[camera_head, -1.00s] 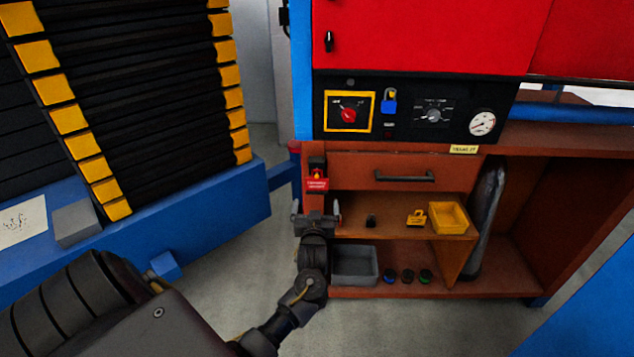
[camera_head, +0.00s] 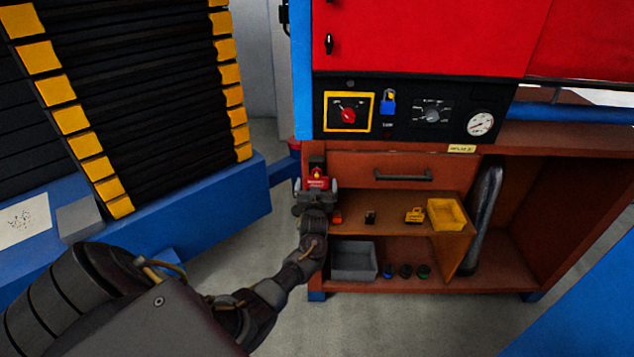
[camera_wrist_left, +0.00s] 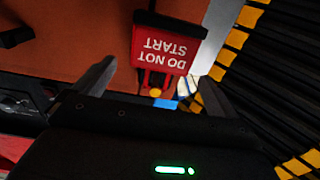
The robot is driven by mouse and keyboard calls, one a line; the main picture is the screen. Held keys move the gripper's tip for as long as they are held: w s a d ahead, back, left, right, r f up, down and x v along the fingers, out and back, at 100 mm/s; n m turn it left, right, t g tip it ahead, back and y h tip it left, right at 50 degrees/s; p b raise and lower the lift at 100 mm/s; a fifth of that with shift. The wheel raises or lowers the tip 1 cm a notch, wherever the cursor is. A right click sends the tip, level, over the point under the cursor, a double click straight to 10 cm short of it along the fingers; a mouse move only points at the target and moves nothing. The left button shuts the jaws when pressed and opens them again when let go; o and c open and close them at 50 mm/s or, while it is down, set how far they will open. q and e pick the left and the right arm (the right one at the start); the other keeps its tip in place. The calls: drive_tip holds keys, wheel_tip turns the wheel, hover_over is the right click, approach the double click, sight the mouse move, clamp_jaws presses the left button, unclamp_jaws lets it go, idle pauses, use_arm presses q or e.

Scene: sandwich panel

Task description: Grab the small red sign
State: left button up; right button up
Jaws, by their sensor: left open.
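The small red sign (camera_head: 316,182) hangs at the upper left corner of the brown bench, just left of the drawer. In the left wrist view the sign (camera_wrist_left: 163,50) appears upside down and reads "DO NOT START". My left gripper (camera_head: 316,187) is in front of the sign and overlaps its lower part in the head view. In the left wrist view its two fingers are spread, with the sign's narrow red lower part (camera_wrist_left: 155,80) between them and no visible contact. My right gripper is in neither view.
The bench shelves hold a yellow bin (camera_head: 446,214), a yellow padlock-like piece (camera_head: 414,215), a grey bin (camera_head: 354,262) and several small round parts. The drawer handle (camera_head: 403,177) is right of the sign. A black panel with yellow-edged slats (camera_head: 150,100) stands at the left.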

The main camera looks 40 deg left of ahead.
use_arm(q)
drive_tip(key=shift+x, duration=0.8)
drive_tip(key=c, duration=1.3)
